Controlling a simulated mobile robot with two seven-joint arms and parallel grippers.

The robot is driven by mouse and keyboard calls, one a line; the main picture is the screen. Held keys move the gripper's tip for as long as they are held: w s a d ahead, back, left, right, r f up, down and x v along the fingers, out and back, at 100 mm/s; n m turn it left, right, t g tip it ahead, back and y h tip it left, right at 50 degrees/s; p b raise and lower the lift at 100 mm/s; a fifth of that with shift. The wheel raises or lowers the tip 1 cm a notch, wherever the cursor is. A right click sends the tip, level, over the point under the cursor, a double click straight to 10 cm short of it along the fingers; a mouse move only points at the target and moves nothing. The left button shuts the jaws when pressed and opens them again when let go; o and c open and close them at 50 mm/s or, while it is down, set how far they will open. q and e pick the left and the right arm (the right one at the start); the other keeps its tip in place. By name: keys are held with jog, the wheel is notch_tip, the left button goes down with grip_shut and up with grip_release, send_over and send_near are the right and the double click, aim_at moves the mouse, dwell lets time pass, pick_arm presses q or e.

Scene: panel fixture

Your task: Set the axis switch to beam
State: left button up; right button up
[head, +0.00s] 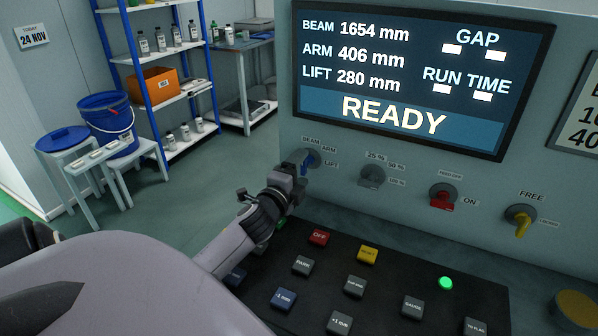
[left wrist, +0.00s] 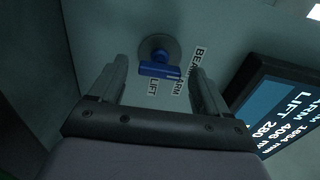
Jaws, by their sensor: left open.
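The axis switch (head: 308,158) is a blue handle on a round grey base, on the panel below the screen. Labels BEAM, ARM and LIFT stand around it. In the left wrist view the blue handle (left wrist: 158,69) lies crosswise, its right end near the ARM label; I cannot tell for sure which label it points to. My left gripper (head: 292,174) is open just in front of the switch. In the left wrist view its fingers (left wrist: 160,80) appear on either side of the handle, with gaps between. My right gripper is not in view.
The screen (head: 420,75) above reads READY. Other knobs stand to the right: a grey one (head: 372,177), a red one (head: 442,197) and a yellow one (head: 521,220). A dark button board (head: 385,285) lies below my left gripper. Shelves (head: 185,90) stand far behind.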

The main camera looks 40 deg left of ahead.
pick_arm(q)
jog(key=shift+s, duration=0.1)
jog(key=shift+v, duration=3.5)
